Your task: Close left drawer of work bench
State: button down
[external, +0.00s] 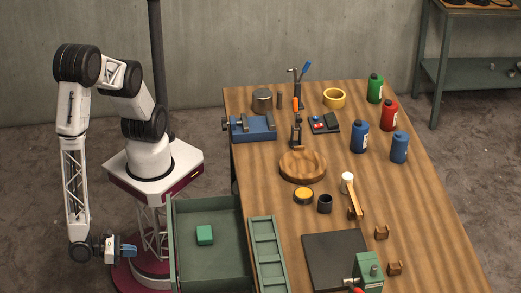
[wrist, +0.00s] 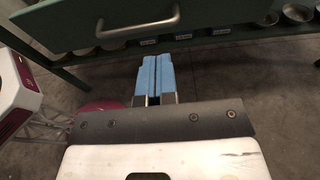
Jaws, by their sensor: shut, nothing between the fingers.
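The green left drawer (external: 210,272) of the work bench is pulled well out from the bench's left side in the external view. A small green block (external: 205,235) lies inside it. My gripper (external: 130,250) has blue fingertips and is to the left of the drawer's front panel, with a gap between them. In the wrist view my gripper (wrist: 155,68) is shut and empty. The drawer front (wrist: 65,30) with its metal handle (wrist: 138,24) is at the top, beyond the fingertips.
The wooden bench top (external: 370,205) carries a wooden bowl (external: 303,166), a blue vise (external: 252,128), several bottles and small tools. A green divided tray (external: 267,255) lies at the bench edge beside the drawer. Bare floor shows between my gripper and the drawer front.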

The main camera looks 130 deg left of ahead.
jog(key=x, duration=0.7)
jog(key=shift+w+a, duration=0.1)
jog(key=shift+w, duration=0.05)
dwell(0.3)
send_near(227, 260)
jog(key=w+a, duration=0.1)
jog(key=a, duration=0.1)
jog(key=w+a+r, duration=0.1)
jog(key=w+a, duration=0.1)
jog(key=w+a+r, duration=0.1)
jog(key=w+a, duration=0.1)
jog(key=shift+w+a+r, duration=0.1)
jog(key=shift+w+r, duration=0.1)
jog(key=shift+r, duration=0.05)
jog(key=shift+w+a+r, duration=0.1)
jog(key=shift+w+a, duration=0.45)
jog(key=shift+w, duration=0.1)
jog(key=shift+d, duration=0.1)
jog(key=shift+v, duration=7.25)
jog(key=shift+s, duration=0.15)
